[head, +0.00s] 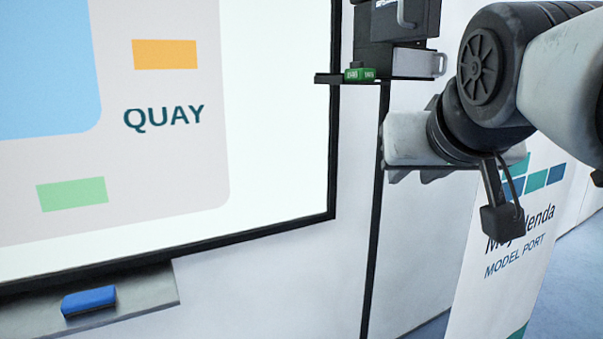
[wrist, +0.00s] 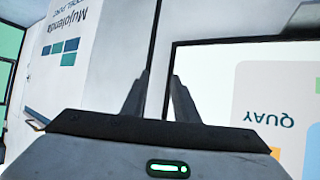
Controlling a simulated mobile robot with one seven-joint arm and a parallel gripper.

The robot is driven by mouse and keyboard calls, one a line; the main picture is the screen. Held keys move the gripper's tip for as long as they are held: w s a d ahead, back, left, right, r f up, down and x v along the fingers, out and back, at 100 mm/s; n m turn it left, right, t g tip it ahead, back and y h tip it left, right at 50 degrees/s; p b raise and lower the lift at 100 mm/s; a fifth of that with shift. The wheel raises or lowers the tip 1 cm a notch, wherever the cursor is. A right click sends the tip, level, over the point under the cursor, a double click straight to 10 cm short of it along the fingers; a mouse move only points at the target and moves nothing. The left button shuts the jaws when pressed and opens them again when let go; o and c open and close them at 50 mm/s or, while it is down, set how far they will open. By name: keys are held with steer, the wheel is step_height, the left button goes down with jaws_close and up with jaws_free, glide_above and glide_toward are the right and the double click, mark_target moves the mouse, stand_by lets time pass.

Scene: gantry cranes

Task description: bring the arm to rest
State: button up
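My arm reaches in from the upper right of the head view, with its grey and black links bent in front of a pale wall. My gripper is at the arm's end.
A whiteboard (head: 281,120) marked QUAY fills the left. A blue eraser (head: 89,301) lies on its tray (head: 150,291). A small green block (head: 359,74) sits by a dark wall unit (head: 391,24) near my arm. A banner (head: 497,300) stands behind the arm.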

steer(key=s+a+f+g+p, duration=0.1)
steer(key=s+f+g, duration=0.1)
steer(key=s+f, duration=0.35)
steer(key=s+f+g+y, duration=0.1)
steer(key=s+f+g, duration=0.1)
steer(key=f, duration=0.7)
steer(key=s+a+f+g+p, duration=0.15)
steer(key=s+f, duration=0.25)
steer(key=f, duration=0.4)
step_height(320, 180, up, 16)
steer(key=d+p, duration=0.1)
steer(key=p, duration=1.2)
steer(key=shift+f+n+g+p, duration=0.15)
steer(key=shift+n+g+p, duration=0.15)
steer(key=shift+g+p, duration=0.05)
steer(key=shift+d, duration=0.15)
